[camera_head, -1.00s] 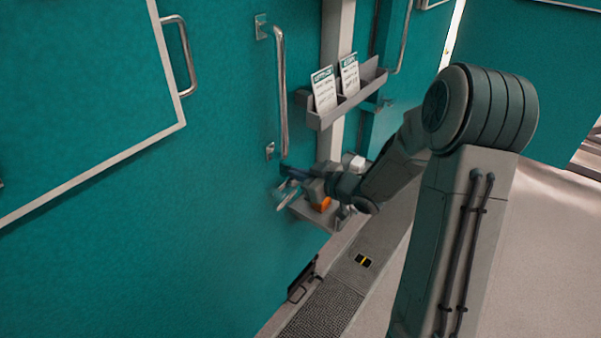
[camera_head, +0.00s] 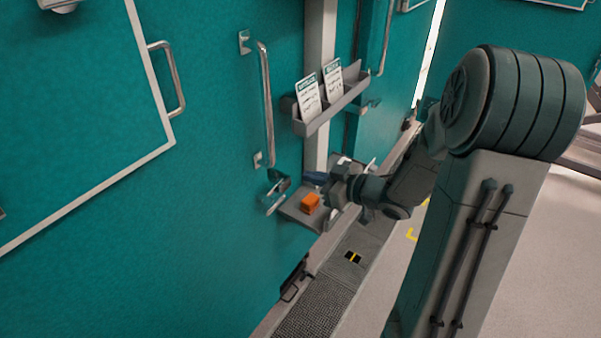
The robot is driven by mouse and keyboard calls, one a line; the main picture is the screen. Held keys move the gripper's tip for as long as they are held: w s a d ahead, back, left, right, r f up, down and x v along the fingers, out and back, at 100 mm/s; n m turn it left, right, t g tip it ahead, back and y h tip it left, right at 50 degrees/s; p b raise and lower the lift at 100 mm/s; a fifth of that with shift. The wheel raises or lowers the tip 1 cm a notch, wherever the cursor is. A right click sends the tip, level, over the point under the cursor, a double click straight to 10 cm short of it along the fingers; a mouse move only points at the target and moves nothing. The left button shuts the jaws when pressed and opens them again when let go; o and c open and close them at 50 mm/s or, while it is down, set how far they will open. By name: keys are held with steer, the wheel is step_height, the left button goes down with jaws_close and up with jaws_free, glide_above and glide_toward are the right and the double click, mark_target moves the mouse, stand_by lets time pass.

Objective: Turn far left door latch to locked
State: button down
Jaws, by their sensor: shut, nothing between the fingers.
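The door latch (camera_head: 275,195) is a small metal lever with a dark part at its top. It sits on the teal door (camera_head: 215,200), below the long vertical pull handle (camera_head: 266,105). Its lever slants down to the left; I cannot tell from this whether it is locked. My gripper (camera_head: 312,178) is to the right of the latch, apart from it, with dark blue fingers pointing toward the door. The fingers are shut and empty.
An orange block (camera_head: 311,202) sits on a small grey shelf (camera_head: 296,215) just below my gripper. A grey rack (camera_head: 322,117) with two printed cards hangs above. A floor grate (camera_head: 315,308) runs along the door. Open floor (camera_head: 530,260) lies at right.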

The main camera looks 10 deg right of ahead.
steer(key=shift+s+f+b, duration=0.1)
steer(key=shift+s+b, duration=0.25)
steer(key=shift+b, duration=0.75)
steer(key=shift+w+a, duration=0.1)
glide_above(284, 182)
steer(key=s, duration=0.2)
step_height(284, 182, down, 2)
step_height(284, 182, down, 3)
steer(key=shift+w+f+b, duration=0.1)
steer(key=shift+w+b, duration=0.05)
steer(key=shift+b, duration=0.25)
steer(key=shift+f, duration=0.45)
steer(key=shift+a+f, duration=0.1)
